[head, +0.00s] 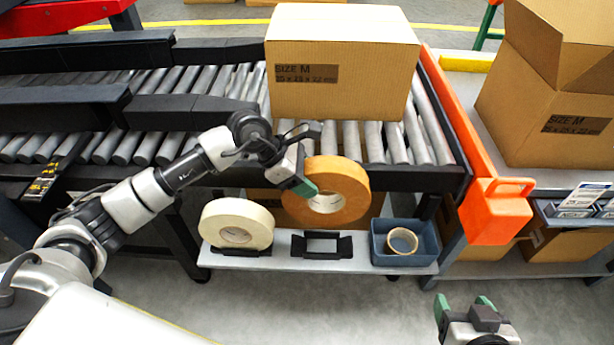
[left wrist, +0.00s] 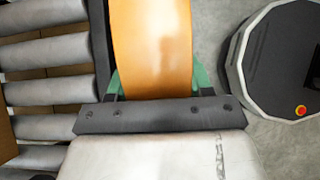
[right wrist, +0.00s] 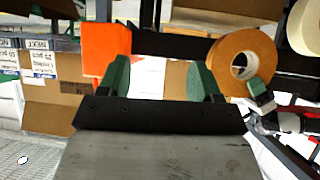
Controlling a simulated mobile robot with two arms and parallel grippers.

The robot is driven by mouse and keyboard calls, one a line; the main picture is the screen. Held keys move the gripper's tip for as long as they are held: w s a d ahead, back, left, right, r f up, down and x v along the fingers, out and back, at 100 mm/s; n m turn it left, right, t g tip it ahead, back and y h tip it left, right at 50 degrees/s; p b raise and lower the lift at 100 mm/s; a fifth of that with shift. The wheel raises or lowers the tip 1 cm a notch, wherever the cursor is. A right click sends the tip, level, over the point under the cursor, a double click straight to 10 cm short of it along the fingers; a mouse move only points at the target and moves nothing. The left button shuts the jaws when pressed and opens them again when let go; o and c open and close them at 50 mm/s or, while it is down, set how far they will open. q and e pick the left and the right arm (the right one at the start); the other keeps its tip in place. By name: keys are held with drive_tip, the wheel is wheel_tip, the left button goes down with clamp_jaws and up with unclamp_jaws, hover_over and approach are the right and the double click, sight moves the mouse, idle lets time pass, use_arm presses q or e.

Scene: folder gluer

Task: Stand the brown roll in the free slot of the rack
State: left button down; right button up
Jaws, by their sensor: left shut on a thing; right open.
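My left gripper (head: 306,188) is shut on the brown roll (head: 351,180). It holds the roll upright, above and slightly right of the free slot (head: 322,243), a black bracket on the rack's grey shelf (head: 352,264). In the left wrist view the green fingertips grip both sides of the roll (left wrist: 152,45). The roll also shows in the right wrist view (right wrist: 226,57), apart from my right gripper. My right gripper (head: 463,304) is open and empty at the lower right, in front of the rack. A cream roll (head: 228,212) stands in the slot to the left.
A blue bin (head: 421,254) with a small tan roll (head: 402,240) sits at the shelf's right end. The roller conveyor (head: 385,140) overhangs behind, carrying a carton (head: 340,50). An orange post (head: 494,212) stands right of the rack. Floor in front is clear.

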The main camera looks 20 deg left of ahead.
use_arm(q)
drive_tip(key=shift+f+b, duration=0.65)
drive_tip(key=shift+f, duration=0.3)
drive_tip(key=shift+f+b, duration=0.35)
drive_tip(key=shift+f, duration=0.15)
drive_tip(key=shift+f+b, duration=0.35)
drive_tip(key=shift+f, duration=0.15)
drive_tip(key=shift+f+b, duration=0.35)
drive_tip(key=shift+f, duration=0.2)
drive_tip(key=shift+f+b, duration=0.35)
drive_tip(key=shift+f, duration=0.2)
drive_tip(key=shift+f+b, duration=0.4)
drive_tip(key=shift+f, duration=0.15)
use_arm(e)
wheel_tip(320, 180, up, 14)
drive_tip(key=w+a+t+y, duration=0.1)
drive_tip(key=a+t+y, duration=0.2)
drive_tip(key=t, duration=1)
drive_tip(key=shift+n+y, duration=0.3)
drive_tip(key=shift+y, duration=0.4)
drive_tip(key=shift+f, duration=0.1)
use_arm(q)
drive_tip(key=shift+f, duration=0.1)
use_arm(e)
drive_tip(key=shift+s+d+t, duration=0.1)
drive_tip(key=shift+t, duration=0.2)
